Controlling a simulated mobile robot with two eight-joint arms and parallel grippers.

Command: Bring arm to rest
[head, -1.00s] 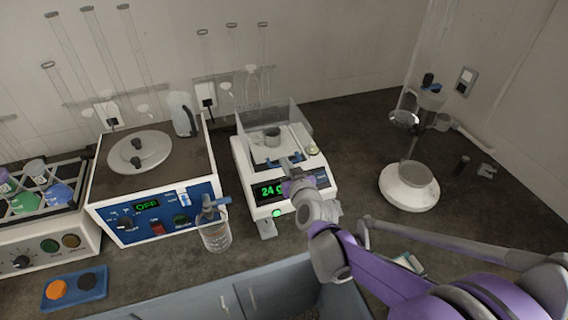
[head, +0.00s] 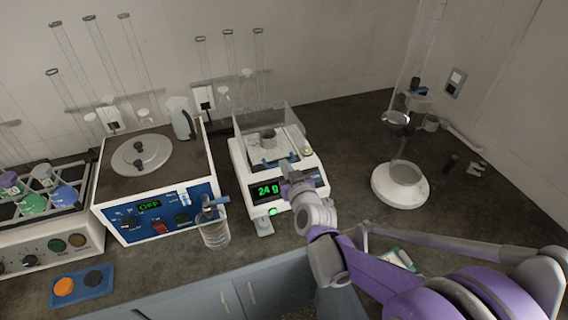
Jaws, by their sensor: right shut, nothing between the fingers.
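My right arm, purple and grey, comes in from the lower right. Its right gripper (head: 290,176) is shut and empty, just in front of the white balance (head: 236,152) and partly over its front panel. The balance display reads 24 g. A small grey cup (head: 268,138) stands on the balance pan, behind the gripper and apart from it. My left gripper is not in view.
Left of the balance stand a beaker (head: 214,232), a blue-fronted machine (head: 150,222) showing OFF, and a rack of colored flasks (head: 33,204). A white-based stand (head: 400,188) is at the right. A blue tray (head: 82,288) lies front left. Dark counter between balance and stand is clear.

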